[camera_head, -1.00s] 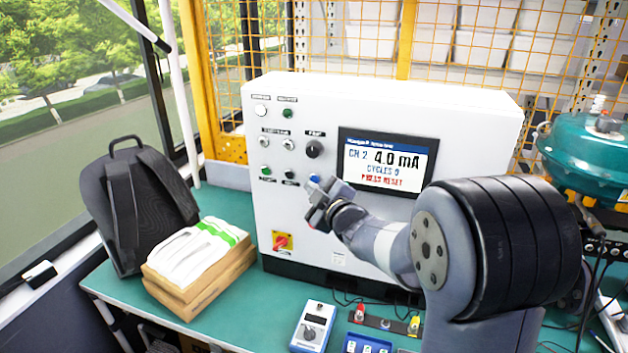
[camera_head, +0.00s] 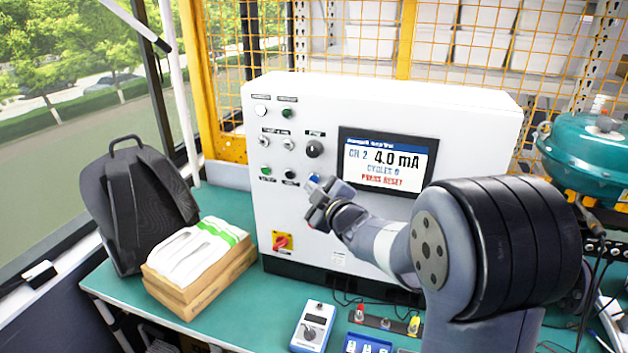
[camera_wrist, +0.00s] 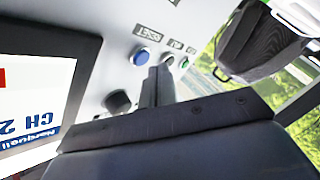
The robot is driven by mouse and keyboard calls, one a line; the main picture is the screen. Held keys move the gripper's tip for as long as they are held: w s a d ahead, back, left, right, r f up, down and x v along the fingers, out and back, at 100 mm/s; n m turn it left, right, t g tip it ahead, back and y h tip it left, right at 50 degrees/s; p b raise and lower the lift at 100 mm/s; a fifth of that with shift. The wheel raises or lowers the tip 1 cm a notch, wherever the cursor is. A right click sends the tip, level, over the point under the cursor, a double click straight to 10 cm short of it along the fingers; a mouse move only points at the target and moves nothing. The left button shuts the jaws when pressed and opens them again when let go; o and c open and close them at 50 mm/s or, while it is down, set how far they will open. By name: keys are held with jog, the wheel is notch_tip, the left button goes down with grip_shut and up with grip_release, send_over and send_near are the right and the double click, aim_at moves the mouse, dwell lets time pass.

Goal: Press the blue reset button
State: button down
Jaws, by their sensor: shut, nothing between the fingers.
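The blue reset button (camera_head: 314,178) sits on the front of the white control box (camera_head: 290,225), below and left of the screen. The screen (camera_head: 385,163) reads "CH 2 4.0 mA", "CYCLES 0" and "PRESS RESET". My gripper (camera_head: 318,208) is shut and empty, close to the panel by the blue button. In the wrist view the blue button (camera_wrist: 141,57) shows in full just beyond and beside the tips of my shut fingers (camera_wrist: 158,72). I cannot tell whether the fingers touch it.
A black button (camera_head: 290,174), a green button (camera_head: 266,171) and a black knob (camera_head: 314,149) are nearby on the panel. A red-yellow switch (camera_head: 282,242) is lower left. A backpack (camera_head: 140,205) and boxes (camera_head: 200,265) stand left; a handheld meter (camera_head: 313,326) lies in front.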

dwell(0.6)
jog(key=shift+w+d, duration=0.15)
jog(key=shift+w, duration=0.25)
jog(key=shift+w+d, duration=0.15)
jog(key=shift+w, duration=0.2)
dwell(0.5)
jog(key=shift+s, duration=0.1)
jog(key=shift+s+a+b, duration=0.3)
jog(key=shift+s+b, duration=0.3)
jog(key=shift+s, duration=0.05)
jog(key=s+b, duration=0.1)
jog(key=s+a+b, duration=0.1)
jog(key=s, duration=0.1)
jog(key=s+a+b, duration=0.1)
jog(key=shift+s, duration=0.35)
